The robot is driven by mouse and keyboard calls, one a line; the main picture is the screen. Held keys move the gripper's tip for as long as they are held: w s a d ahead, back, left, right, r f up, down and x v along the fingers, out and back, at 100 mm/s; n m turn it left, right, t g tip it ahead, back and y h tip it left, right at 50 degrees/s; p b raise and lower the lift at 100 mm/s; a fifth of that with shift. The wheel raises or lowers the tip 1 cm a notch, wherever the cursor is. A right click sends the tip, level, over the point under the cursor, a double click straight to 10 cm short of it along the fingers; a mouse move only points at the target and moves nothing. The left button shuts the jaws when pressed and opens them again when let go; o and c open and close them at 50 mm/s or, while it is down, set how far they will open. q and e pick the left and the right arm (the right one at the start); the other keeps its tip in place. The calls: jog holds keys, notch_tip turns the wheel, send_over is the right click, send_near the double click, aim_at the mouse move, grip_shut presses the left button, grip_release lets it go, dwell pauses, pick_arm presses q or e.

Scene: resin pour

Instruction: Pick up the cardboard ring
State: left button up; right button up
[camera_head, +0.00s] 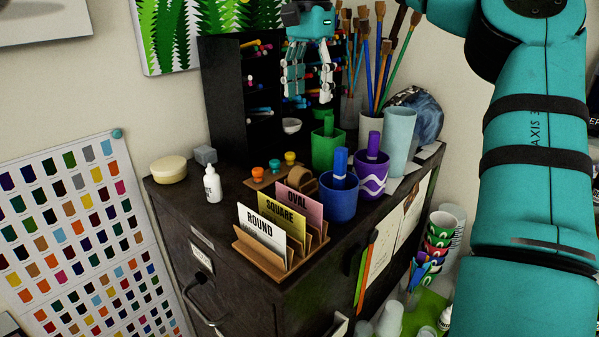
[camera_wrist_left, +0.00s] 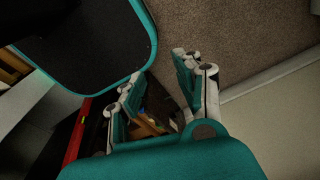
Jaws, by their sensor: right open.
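A small brown cardboard ring (camera_head: 300,178) stands on the dark cabinet top, behind the label cards and left of the blue cup. The cards hide its lower part. My right gripper (camera_head: 309,97) is open and empty, fingers pointing down, above and behind the ring in the head view, in front of the dark marker shelf. My left gripper (camera_wrist_left: 158,72) shows only in its wrist view. Its fingers are apart with nothing held between them. The ring is not recognisable in that view.
A wooden holder (camera_head: 273,262) with OVAL, SQUARE and ROUND cards stands at the front. Blue (camera_head: 338,196), purple (camera_head: 371,177) and green (camera_head: 327,148) cups crowd the right. A white bottle (camera_head: 212,184) stands at left. The dark marker shelf (camera_head: 228,95) rises behind.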

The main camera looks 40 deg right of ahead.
jog(key=f, duration=0.3)
jog(key=f+p, duration=0.1)
jog(key=f, duration=0.2)
jog(key=f+p, duration=0.1)
jog(key=f, duration=0.2)
jog(key=shift+d, duration=0.25)
jog(key=shift+a+f, duration=0.1)
jog(key=shift+f, duration=0.6)
jog(key=shift+a+f+p, duration=0.1)
jog(key=shift+a+p, duration=0.05)
jog(key=shift+p, duration=0.15)
jog(key=f+p, duration=0.2)
jog(key=f, duration=0.1)
jog(key=f+p, duration=0.1)
jog(key=shift+w+a+f, duration=0.2)
jog(key=shift+w+a, duration=0.1)
jog(key=shift+w, duration=0.05)
jog(key=shift+f, duration=0.35)
jog(key=shift+s+a+r, duration=0.1)
jog(key=c, duration=0.8)
pick_arm(q)
jog(key=r, duration=0.3)
jog(key=s+r, duration=0.1)
jog(key=r, duration=0.1)
jog(key=shift+a+r, duration=0.2)
jog(key=shift+r, duration=0.05)
